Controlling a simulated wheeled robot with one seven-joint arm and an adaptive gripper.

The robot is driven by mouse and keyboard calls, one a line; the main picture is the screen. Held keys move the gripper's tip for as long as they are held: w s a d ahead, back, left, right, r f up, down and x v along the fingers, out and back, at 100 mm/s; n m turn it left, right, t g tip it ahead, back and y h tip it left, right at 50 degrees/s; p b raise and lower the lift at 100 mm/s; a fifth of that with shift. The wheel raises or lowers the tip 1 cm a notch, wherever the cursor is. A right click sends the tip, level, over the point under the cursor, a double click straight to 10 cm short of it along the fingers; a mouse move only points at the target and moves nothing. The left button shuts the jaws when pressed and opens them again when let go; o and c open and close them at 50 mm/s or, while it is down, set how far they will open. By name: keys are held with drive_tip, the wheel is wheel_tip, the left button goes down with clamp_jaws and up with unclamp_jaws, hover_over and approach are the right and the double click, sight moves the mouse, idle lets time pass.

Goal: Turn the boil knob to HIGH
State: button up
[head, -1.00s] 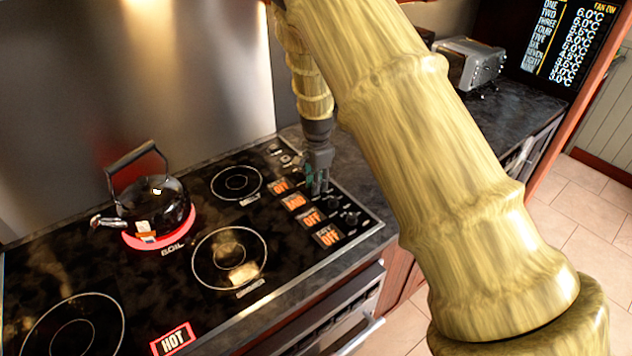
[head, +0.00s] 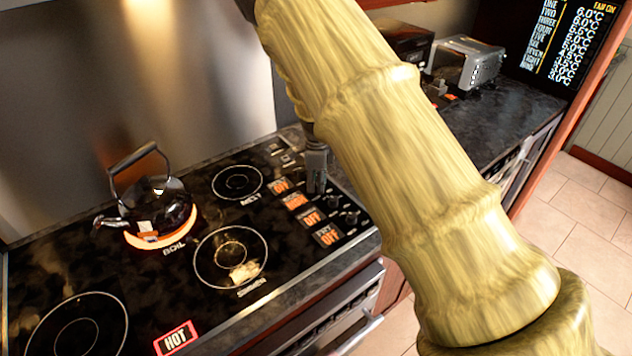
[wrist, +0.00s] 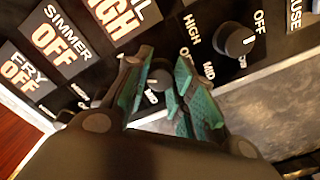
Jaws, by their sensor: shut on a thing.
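My gripper (head: 316,188) is at the control strip on the right side of the cooktop. In the wrist view my green-padded fingers (wrist: 165,95) stand on either side of a small dark knob, the boil knob (wrist: 158,78), and are shut on it. The fingers partly hide this knob and its printed labels. In the wrist view the boil display (wrist: 112,18), partly cut off at the top, reads HIGH. In the head view the kettle (head: 155,207) sits on the boil burner (head: 150,241), which glows orange.
The other displays read OFF, including the simmer display (wrist: 52,45) and fry display (wrist: 22,72). A neighbouring black knob (wrist: 238,42) stands close to my fingers. A HOT sign (head: 174,338) is lit at the cooktop's front. A toaster (head: 466,62) stands on the counter behind.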

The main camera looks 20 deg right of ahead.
drive_tip(key=shift+w+d+r, duration=0.1)
drive_tip(key=shift+w+r, duration=0.05)
drive_tip(key=shift+r, duration=0.05)
drive_tip(key=o, duration=1)
drive_tip(key=shift+o, duration=0.2)
drive_tip(key=shift+f, duration=0.1)
